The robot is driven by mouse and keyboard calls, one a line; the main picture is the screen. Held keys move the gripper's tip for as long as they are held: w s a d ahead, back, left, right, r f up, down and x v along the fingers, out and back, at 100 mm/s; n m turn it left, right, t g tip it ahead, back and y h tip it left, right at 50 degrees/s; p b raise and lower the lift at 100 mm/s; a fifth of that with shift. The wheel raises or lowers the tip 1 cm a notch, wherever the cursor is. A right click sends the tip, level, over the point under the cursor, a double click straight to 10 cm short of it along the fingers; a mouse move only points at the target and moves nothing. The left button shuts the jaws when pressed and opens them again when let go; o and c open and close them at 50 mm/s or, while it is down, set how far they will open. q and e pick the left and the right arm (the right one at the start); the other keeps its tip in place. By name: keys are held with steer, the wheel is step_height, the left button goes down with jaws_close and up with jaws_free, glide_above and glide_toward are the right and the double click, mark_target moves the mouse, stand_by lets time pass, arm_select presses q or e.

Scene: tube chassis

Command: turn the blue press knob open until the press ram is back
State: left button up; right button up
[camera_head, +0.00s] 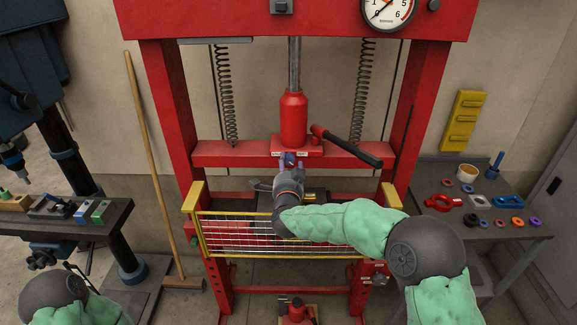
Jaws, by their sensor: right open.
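The red press (432,25) fills the middle of the head view. Its red jack cylinder (293,118) stands on the crossbeam, with the bright ram rod (294,62) extending up from it to the top beam. A small blue knob (288,157) shows at the cylinder's base between two small white labels. My right gripper (287,167) is open at the knob and partly covers it. I cannot tell whether its fingers touch the knob. My left arm shows only at the bottom left, and its gripper is not in view.
A black-gripped pump lever (350,147) slants right of the cylinder. A yellow-framed mesh guard (225,235) stands in front of the press. A side table (490,232) with several small parts is at right. A workbench (95,220) and a broom (152,150) are at left.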

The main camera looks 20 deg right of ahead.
steer(key=v, duration=1.1)
